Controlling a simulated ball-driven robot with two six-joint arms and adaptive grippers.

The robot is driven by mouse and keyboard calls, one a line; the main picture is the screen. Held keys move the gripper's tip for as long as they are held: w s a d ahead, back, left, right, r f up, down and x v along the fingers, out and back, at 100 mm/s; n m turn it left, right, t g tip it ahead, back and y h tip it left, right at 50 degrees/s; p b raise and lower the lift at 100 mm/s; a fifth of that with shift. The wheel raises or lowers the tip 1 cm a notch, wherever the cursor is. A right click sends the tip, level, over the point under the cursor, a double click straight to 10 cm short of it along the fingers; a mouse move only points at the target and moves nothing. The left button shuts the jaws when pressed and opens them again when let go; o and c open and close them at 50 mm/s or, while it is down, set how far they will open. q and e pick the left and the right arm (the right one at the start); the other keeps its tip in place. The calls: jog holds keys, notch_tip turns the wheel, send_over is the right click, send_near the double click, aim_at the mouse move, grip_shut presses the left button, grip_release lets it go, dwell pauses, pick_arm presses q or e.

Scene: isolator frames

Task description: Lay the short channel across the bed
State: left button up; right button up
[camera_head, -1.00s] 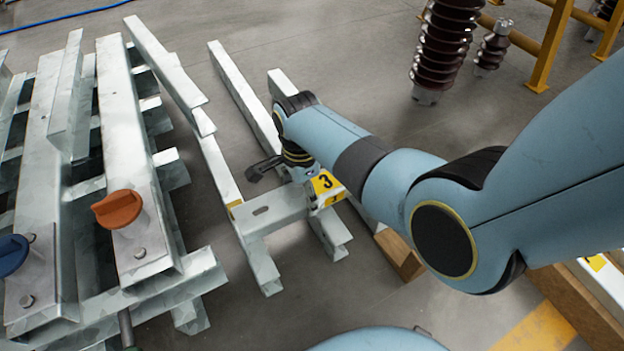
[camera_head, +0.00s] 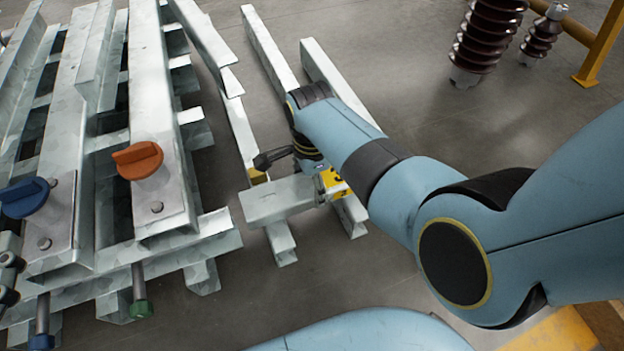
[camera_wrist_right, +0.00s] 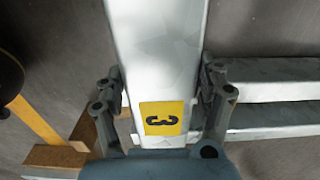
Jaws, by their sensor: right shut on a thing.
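The short channel (camera_head: 275,203) is a galvanised steel piece with a yellow label marked 3. My right gripper (camera_head: 318,180) is shut on it near the label; the arm partly hides the grip. In the right wrist view the channel (camera_wrist_right: 158,50) runs between the two fingers (camera_wrist_right: 160,105). In the head view it crosses above two long rails; I cannot tell whether it touches them. The framework of channels (camera_head: 155,80) at left looks like the bed, though the frames do not confirm this. Part of what may be my left gripper (camera_head: 8,275) shows at the left edge.
An orange knob (camera_head: 138,160) and a blue knob (camera_head: 25,198) stand on the framework. Long rails (camera_head: 268,48) lie to its right. Dark ribbed insulators (camera_head: 485,40) and a yellow frame (camera_head: 598,48) stand at the back right.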

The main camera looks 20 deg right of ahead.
pick_arm(q)
notch_tip(320, 180, up, 16)
jog(key=w+d+m+t+h+b, duration=0.2)
jog(key=t+h, duration=0.1)
jog(key=t, duration=0.4)
jog(key=shift+w+m+h, duration=0.3)
jog(key=shift+s+r+t+h+b, duration=0.15)
jog(key=shift+r+t+h+b, duration=0.15)
jog(key=shift+r, duration=0.1)
jog(key=shift+r, duration=0.1)
